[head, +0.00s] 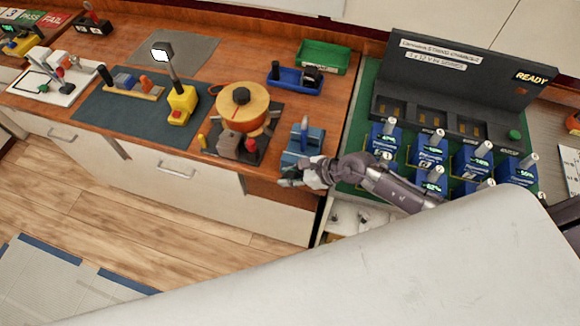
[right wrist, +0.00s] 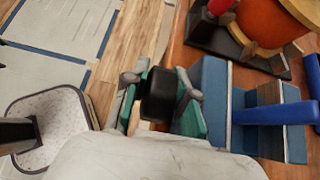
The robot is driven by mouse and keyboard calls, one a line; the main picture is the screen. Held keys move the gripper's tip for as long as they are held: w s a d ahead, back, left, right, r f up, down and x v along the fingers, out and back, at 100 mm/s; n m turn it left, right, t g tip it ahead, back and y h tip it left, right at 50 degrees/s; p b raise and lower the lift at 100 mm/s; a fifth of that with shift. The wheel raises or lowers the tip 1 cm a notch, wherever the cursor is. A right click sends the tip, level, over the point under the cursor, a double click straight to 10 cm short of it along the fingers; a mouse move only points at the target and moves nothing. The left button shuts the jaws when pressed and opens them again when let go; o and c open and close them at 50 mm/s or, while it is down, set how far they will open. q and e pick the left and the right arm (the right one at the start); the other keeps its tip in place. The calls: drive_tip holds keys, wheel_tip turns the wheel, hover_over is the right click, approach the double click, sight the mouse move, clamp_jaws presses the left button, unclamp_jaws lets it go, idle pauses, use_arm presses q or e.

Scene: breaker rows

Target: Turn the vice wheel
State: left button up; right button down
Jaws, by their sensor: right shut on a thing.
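The blue vice (head: 298,157) stands at the front edge of the wooden bench, with a blue rod (head: 304,132) upright at its jaws. In the right wrist view the vice (right wrist: 214,78) is to the right, with the blue rod (right wrist: 280,112) at its jaws. The dark vice wheel (right wrist: 158,95) is on the vice's front side, between the teal finger pads of my right gripper (head: 292,178). That gripper is shut on the wheel. In the head view the gripper hides most of the wheel. My left gripper is not in view.
Left of the vice, a round orange-and-wood device (head: 242,103) sits on a dark base. A blue tray (head: 296,79) and green bin (head: 322,57) are behind. Floor is clear in front.

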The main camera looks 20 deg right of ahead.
drive_tip(key=shift+w+a+g+h, duration=0.1)
drive_tip(key=shift+g+h, duration=0.6)
drive_tip(key=shift+h, duration=0.3)
drive_tip(key=shift+f, duration=0.1)
drive_tip(key=c, duration=1.2)
unclamp_jaws()
